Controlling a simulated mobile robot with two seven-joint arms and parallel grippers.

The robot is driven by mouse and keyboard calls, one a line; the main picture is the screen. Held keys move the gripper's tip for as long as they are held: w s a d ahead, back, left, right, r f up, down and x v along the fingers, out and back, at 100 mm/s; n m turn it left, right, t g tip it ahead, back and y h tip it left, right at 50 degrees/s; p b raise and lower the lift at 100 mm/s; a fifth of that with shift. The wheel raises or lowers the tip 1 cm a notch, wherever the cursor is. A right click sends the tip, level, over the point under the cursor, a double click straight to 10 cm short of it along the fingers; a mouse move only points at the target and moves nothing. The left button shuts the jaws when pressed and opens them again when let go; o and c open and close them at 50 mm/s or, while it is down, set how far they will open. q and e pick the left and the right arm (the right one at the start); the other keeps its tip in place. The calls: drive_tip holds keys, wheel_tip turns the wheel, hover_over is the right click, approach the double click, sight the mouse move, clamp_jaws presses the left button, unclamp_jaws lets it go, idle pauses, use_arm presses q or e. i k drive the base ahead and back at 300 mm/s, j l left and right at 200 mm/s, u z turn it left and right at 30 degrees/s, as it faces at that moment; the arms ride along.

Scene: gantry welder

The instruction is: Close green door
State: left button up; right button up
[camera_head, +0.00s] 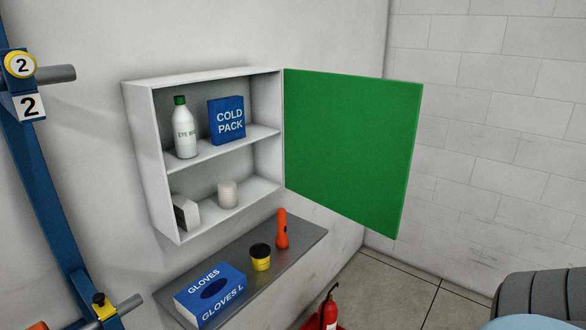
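The green door (350,150) is a flat panel on the right side of a white wall cabinet (140,140). It stands wide open, swung out to the right, and joins the cabinet along the cabinet's right edge. The cabinet's two shelves are exposed. Neither my left nor my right gripper is in view, and nothing is seen touching the door.
The cabinet holds a white bottle (185,135), a blue cold pack (227,120) and two whitish items. Below are a grey shelf (300,245) with a gloves box (210,295), yellow tub (260,258) and orange flashlight (282,230), and a fire extinguisher (329,312).

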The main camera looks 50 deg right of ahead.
sight(350, 139)
drive_tip(key=l+u, duration=0.2)
drive_tip(key=l, duration=3.7)
